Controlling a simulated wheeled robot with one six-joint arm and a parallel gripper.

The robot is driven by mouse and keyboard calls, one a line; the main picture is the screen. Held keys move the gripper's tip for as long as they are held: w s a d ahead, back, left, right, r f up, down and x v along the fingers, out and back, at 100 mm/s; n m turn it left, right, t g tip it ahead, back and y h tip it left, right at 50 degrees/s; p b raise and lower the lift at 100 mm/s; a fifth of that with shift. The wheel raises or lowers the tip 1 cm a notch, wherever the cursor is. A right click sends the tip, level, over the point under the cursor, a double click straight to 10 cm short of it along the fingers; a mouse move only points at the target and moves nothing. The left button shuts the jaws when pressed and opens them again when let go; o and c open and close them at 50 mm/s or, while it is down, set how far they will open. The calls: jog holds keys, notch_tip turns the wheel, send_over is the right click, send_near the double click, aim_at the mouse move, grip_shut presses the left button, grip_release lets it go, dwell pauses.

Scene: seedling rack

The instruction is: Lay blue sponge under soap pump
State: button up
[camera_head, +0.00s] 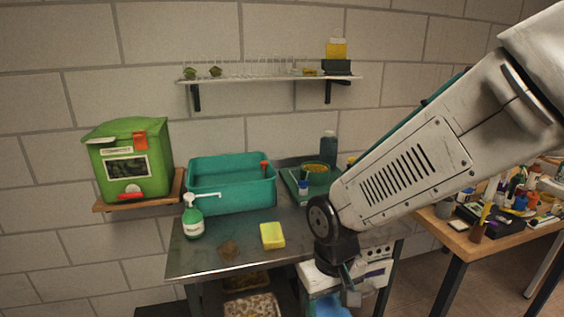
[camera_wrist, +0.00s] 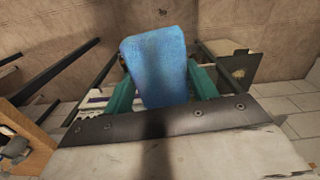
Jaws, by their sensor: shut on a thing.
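The blue sponge (camera_wrist: 155,60) is between the two green fingers of my gripper (camera_wrist: 162,88) in the wrist view, and the fingers are shut on it. In the head view my gripper (camera_head: 348,287) is low, beyond the right front part of the metal table, and a blue patch (camera_head: 328,307) that looks like the sponge shows below it, partly cut off by the frame edge. The soap pump (camera_head: 194,222), a green bottle with a white spout, stands upright at the table's left side, well left of my gripper. What is directly beneath the pump is hidden.
A teal basin (camera_head: 232,202) stands behind the pump. A green tray (camera_head: 291,184) with items is at the back right.

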jog(key=w+d+f+m, duration=0.4)
jog(key=w+d+f, duration=1.2)
jog(key=w, duration=0.3)
jog(key=shift+d, duration=0.9)
jog(key=shift+w+a, duration=0.1)
